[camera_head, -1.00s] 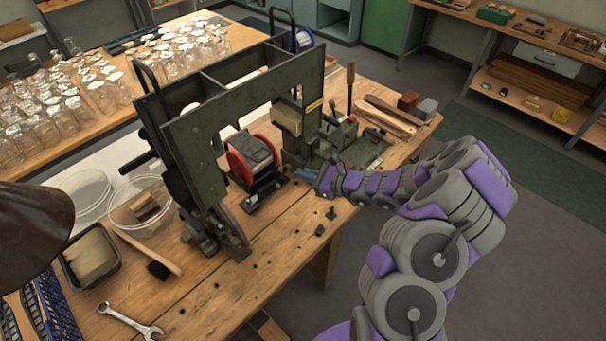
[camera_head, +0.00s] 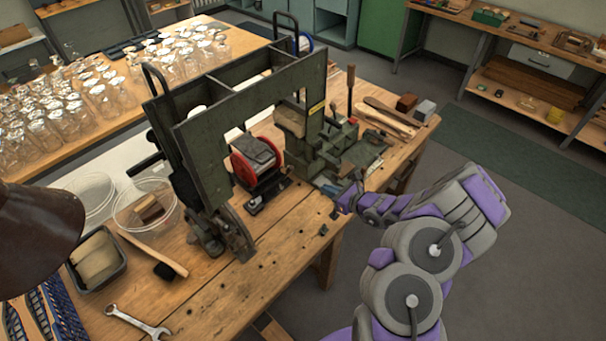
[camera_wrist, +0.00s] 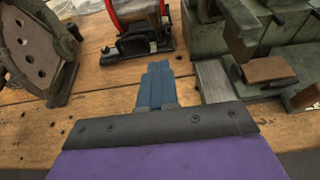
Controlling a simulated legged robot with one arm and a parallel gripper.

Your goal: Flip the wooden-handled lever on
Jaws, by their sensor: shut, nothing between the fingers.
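The wooden-handled lever (camera_head: 350,92) stands upright on the green machine (camera_head: 335,148) near the right end of the bench, behind my gripper. Its handle is brown and slim. My gripper (camera_head: 328,186) is low over the bench's front edge, in front of the machine and apart from the lever. In the wrist view its blue fingers (camera_wrist: 156,85) are together and empty, above the bare bench top. The lever's handle is not seen in the wrist view; only low green machine parts and a brown block (camera_wrist: 268,70) show at the right.
A red-rimmed drum (camera_head: 257,160) sits left of my gripper, under a large green frame (camera_head: 250,105). Wooden tools (camera_head: 390,118) and small blocks (camera_head: 406,103) lie right of the lever. The floor to the right is open.

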